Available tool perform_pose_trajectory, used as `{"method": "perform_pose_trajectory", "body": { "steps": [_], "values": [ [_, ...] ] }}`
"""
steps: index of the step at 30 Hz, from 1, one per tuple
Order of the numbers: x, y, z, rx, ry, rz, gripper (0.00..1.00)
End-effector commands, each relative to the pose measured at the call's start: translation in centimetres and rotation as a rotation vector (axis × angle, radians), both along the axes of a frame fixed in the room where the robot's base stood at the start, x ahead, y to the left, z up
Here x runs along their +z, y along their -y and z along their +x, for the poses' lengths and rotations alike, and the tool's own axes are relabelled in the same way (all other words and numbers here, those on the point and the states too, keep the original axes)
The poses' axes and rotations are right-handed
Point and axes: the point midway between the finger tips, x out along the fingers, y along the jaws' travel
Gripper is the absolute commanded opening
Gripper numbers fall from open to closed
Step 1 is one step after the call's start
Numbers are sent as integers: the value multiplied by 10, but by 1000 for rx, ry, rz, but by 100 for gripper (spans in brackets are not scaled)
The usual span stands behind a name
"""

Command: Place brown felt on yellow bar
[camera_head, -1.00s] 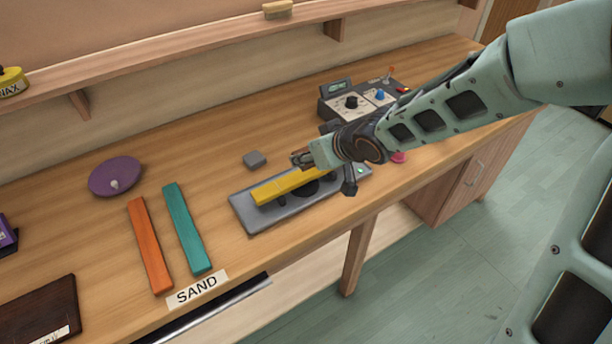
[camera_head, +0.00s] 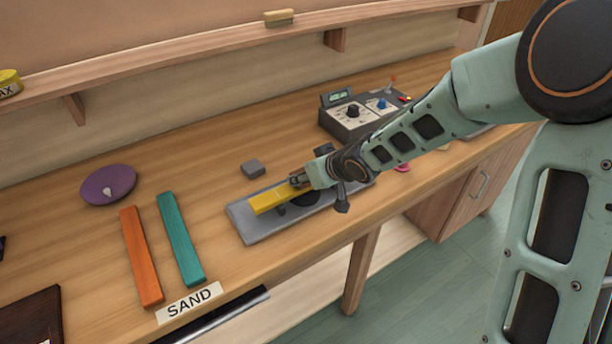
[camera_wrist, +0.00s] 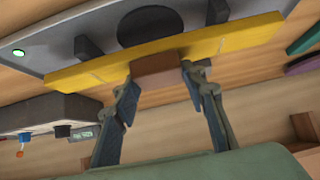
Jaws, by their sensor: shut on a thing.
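The yellow bar (camera_head: 268,200) lies on a grey fixture (camera_head: 258,232) at the middle of the bench. It also crosses the wrist view (camera_wrist: 225,46). The brown felt (camera_wrist: 156,70) is a small brown block between my fingertips in the wrist view, overlapping the bar's edge. Whether it touches the bar I cannot tell. My gripper (camera_wrist: 160,78) is shut on the felt. In the head view my gripper (camera_head: 300,180) is at the bar's right part, and the felt is hidden there.
An orange bar (camera_head: 141,256) and a teal bar (camera_head: 180,239) lie to the left, near a purple disc (camera_head: 108,185). A small grey block (camera_head: 253,169) sits behind the fixture. A control box (camera_head: 350,122) stands at the back right.

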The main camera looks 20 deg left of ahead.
Motion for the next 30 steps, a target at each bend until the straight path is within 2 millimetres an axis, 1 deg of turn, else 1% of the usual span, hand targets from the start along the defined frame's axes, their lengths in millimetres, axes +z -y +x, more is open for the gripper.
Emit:
{"method": "perform_pose_trajectory", "body": {
  "steps": [4,5,9,17,20,23,30],
  "values": [
    [-5,0,0,0,-1,-1,26],
    [-5,0,0,1,0,-1,40],
    [-4,0,0,0,-1,-1,55],
    [-3,0,0,0,-1,-1,56],
    [0,0,0,0,0,0,56],
    [7,5,-2,-3,-1,-1,56],
    [36,25,-19,-4,0,-1,56]
  ]
}}
